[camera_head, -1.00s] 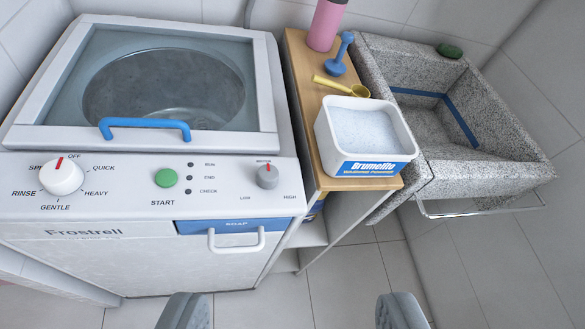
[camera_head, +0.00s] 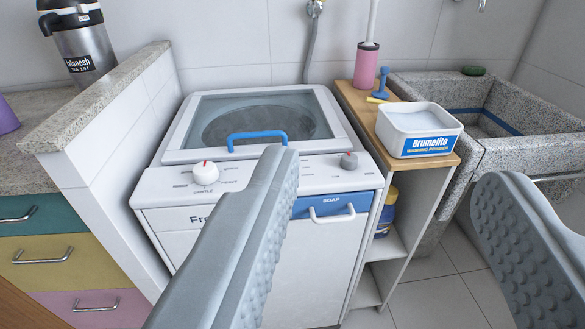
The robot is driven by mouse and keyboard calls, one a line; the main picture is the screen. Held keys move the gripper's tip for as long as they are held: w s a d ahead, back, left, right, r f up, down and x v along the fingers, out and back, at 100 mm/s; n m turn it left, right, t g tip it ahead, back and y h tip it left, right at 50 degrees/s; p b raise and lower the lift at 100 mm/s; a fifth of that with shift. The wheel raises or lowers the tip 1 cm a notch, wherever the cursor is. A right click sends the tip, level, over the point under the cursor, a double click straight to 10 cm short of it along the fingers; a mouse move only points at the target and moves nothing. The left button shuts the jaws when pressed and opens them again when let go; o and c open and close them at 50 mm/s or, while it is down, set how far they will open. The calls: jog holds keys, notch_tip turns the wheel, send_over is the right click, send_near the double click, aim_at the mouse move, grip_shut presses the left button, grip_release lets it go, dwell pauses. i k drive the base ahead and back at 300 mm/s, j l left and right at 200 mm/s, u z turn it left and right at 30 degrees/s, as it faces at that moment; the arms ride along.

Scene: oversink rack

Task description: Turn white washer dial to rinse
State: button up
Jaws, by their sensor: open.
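The white washer (camera_head: 180,216) stands at the centre, its glass lid shut under a blue handle (camera_head: 256,135). The white dial (camera_head: 205,173) is at the left of its sloped panel, and its red mark points up, toward the OFF position seen in the earlier view. A grey knob (camera_head: 348,160) sits at the panel's right. My gripper (camera_head: 385,190) is open and empty, in front of the washer and apart from it. Its left finger hides the middle of the panel, including the start button.
A wooden shelf (camera_head: 360,98) with a white washing powder tub (camera_head: 418,130) and pink holder (camera_head: 365,75) stands right of the washer. A stone sink (camera_head: 500,152) is beyond. A tiled half wall (camera_head: 110,125) borders the left. Floor is free at lower right.

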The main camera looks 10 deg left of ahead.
aim_at(206, 173)
jog(key=k+j+u, duration=0.1)
jog(key=k+j, duration=0.95)
jog(key=k, duration=0.05)
